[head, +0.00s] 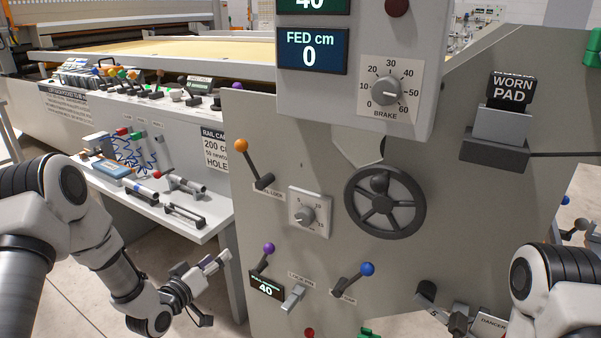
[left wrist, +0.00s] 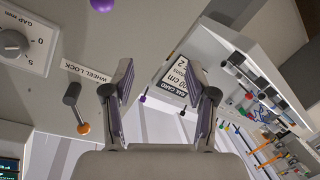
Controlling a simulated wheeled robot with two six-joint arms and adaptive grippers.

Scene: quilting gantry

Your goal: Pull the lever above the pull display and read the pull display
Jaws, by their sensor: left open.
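The pull display (head: 265,288) is a small dark panel low on the grey machine front in the head view, and it reads 40. Its lever (head: 267,249) has a purple knob and stands tilted just above it. The purple knob also shows at the top edge of the left wrist view (left wrist: 103,4). My left gripper (head: 220,264) is to the left of the lever, apart from it. In the left wrist view its fingers (left wrist: 162,80) are spread with nothing between them. My right arm is at the lower right; its gripper's state is unclear.
An orange-knobbed wheel lock lever (head: 241,146) and a dial (head: 306,216) sit above. A handwheel (head: 385,202), a blue-knobbed lever (head: 367,269) and a grey switch (head: 292,298) are to the right. A white side shelf (head: 205,225) with tools stands behind my left gripper.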

